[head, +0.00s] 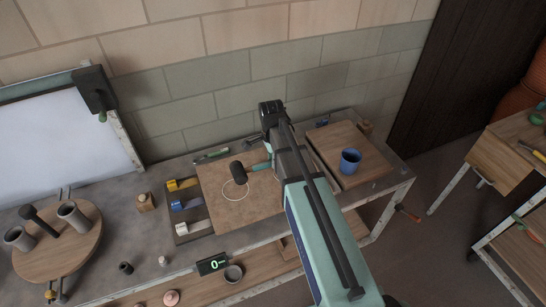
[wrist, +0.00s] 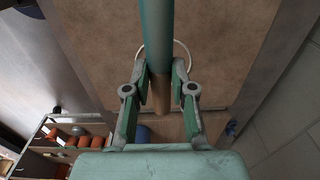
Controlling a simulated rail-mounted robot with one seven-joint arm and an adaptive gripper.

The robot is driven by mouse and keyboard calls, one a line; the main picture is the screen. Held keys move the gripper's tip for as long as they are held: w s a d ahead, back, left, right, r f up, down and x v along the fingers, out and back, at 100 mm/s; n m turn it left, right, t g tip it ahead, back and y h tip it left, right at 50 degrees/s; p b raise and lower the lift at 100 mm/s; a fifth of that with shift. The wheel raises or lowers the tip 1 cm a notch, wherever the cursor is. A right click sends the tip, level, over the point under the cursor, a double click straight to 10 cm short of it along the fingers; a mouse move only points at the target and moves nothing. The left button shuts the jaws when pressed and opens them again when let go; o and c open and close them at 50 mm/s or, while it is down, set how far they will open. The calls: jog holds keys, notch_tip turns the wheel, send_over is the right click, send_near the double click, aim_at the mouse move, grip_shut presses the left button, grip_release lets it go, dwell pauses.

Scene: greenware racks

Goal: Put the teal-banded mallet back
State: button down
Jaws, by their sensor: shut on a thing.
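The mallet has a dark head (head: 239,172) and a teal band on its handle, seen in the head view. In the wrist view its handle (wrist: 158,35) runs down between the fingers, teal above and brown at the lower end. My gripper (wrist: 160,88) is shut on the handle. In the head view my gripper (head: 273,157) is partly hidden by my arm. The mallet is over a brown board (head: 225,210); I cannot tell the gap under it. A thin white ring (head: 235,196) shows on the board beside the mallet's head.
A blue cup (head: 350,161) stands on a wooden board at the right. Yellow, blue and white handled tools (head: 185,204) lie in a rack at the left. A round wooden board (head: 85,245) holds grey cylinders farther left. A brick wall (head: 230,60) closes the back.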

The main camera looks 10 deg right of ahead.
jog(key=shift+f+b, duration=1.75)
jog(key=shift+f, duration=1.85)
jog(key=shift+c, duration=2)
grip_release()
jog(key=shift+r+b, duration=0.15)
jog(key=shift+b, duration=0.15)
jog(key=shift+a+r+b, duration=0.1)
jog(key=shift+r+b, duration=0.6)
jog(key=shift+r, duration=2.15)
